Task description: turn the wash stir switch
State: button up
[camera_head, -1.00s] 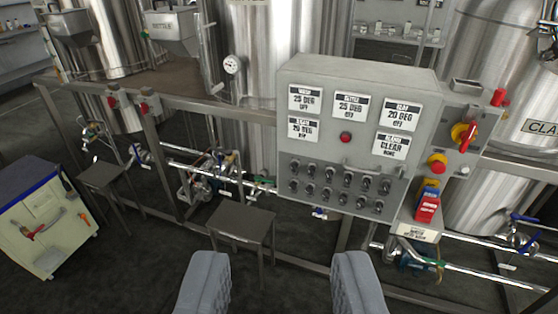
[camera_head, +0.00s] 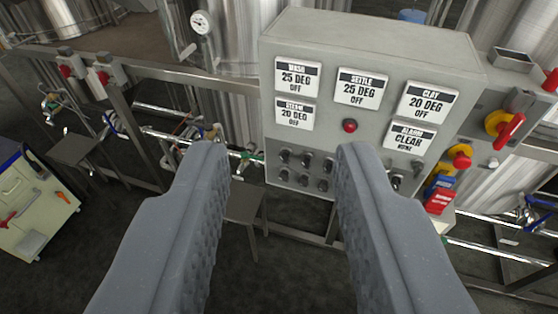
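The grey control box (camera_head: 375,55) fills the upper right of the view. Two rows of small black switches (camera_head: 305,170) sit on its lower front. I cannot tell which one is the wash stir switch, as no switch labels are readable. A "WASH 25 DEG OFF" display (camera_head: 298,82) is at the box's upper left. My gripper (camera_head: 279,155) is open and empty, its two grey fingers spread in front of the lower panel. The right finger hides part of the switch rows. The fingers look apart from the panel.
A red lamp (camera_head: 350,126) is on the box's middle. A red-and-yellow rotary switch (camera_head: 504,124) and a red-and-yellow button (camera_head: 459,157) are to its right. A small steel table (camera_head: 243,203) stands below left, with pipes and valves behind. A cream cabinet (camera_head: 35,205) is far left.

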aim_at(282, 160)
jog(key=w+a+f+p, duration=0.2)
jog(key=w+a+f, duration=0.2)
jog(key=w+f, duration=0.6)
jog(key=w+a+f+p, duration=0.1)
jog(key=w+a+f, duration=0.3)
jog(key=w+f, duration=0.65)
jog(key=w+d+f+n+t+h+p, duration=0.1)
jog(key=w+d+f+h+p, duration=0.15)
jog(key=f, duration=0.95)
jog(key=w+d+f+n+t+h+p, duration=0.1)
jog(key=w+d+f+h, duration=0.15)
jog(key=f, duration=0.85)
jog(key=shift+h, duration=0.3)
jog(key=x, duration=0.8)
jog(key=a+x, duration=0.1)
jog(key=x, duration=0.4)
jog(key=shift+w+f+b, duration=0.15)
jog(key=shift+f+b, duration=0.15)
grip_shut()
